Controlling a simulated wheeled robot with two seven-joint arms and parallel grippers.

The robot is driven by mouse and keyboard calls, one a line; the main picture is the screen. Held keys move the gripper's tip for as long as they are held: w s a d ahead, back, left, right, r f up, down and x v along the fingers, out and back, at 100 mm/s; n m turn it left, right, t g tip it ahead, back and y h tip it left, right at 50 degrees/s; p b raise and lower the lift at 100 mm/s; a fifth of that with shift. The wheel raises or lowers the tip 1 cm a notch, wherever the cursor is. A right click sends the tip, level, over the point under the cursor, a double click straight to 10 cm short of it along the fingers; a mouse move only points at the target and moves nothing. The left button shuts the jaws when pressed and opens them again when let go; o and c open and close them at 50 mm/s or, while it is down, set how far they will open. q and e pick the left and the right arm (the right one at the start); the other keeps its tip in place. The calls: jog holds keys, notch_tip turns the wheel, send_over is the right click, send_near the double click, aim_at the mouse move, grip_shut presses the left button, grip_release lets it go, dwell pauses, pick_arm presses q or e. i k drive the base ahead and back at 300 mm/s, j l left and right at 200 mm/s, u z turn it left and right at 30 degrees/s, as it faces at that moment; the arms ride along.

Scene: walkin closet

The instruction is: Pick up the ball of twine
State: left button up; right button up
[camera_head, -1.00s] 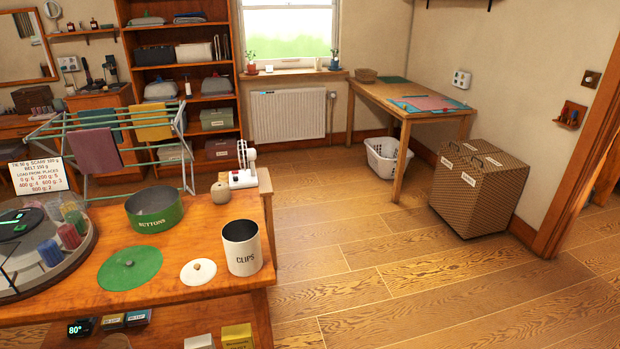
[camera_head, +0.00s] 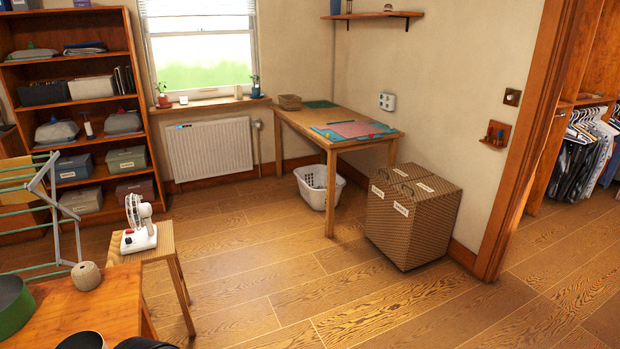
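The ball of twine (camera_head: 86,276) is a small beige-brown ball with a dark spot on top. It rests on the wooden table (camera_head: 118,310) at the lower left, near the table's far right corner. Neither of my grippers can be made out. A dark rounded shape at the bottom edge is cut off, and I cannot tell what it is.
A green tin (camera_head: 14,312) stands left of the twine, and the clips tin (camera_head: 82,341) is cut off in front. A white fan (camera_head: 139,232) stands on a stool (camera_head: 158,245) behind. A wicker hamper (camera_head: 412,216) stands farther right. The floor (camera_head: 290,285) between is open.

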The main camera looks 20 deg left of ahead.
aim_at(87, 276)
jog(key=i+u, duration=0.35)
jog(key=i, duration=0.2)
jog(key=i+l+u, duration=0.2)
jog(key=i+u, duration=0.2)
jog(key=i, duration=0.15)
jog(key=i+j+u, duration=0.1)
jog(key=u, duration=0.3)
jog(key=i+u, duration=0.45)
jog(key=i+l+u, duration=0.1)
jog(key=u, duration=0.3)
jog(key=i+l+u, duration=0.1)
jog(key=i+u, duration=0.15)
jog(key=u, duration=0.2)
jog(key=i+l+u, duration=0.15)
jog(key=u, duration=0.25)
jog(key=i+u, duration=0.2)
jog(key=u, duration=0.25)
jog(key=i+l+u, duration=0.1)
jog(key=u, duration=0.35)
jog(key=i+l+u, duration=0.15)
jog(key=u, duration=0.3)
jog(key=i+l+u, duration=0.2)
jog(key=u, duration=0.25)
jog(key=i+l+u, duration=0.1)
jog(key=l+u, duration=0.2)
jog(key=u, duration=0.15)
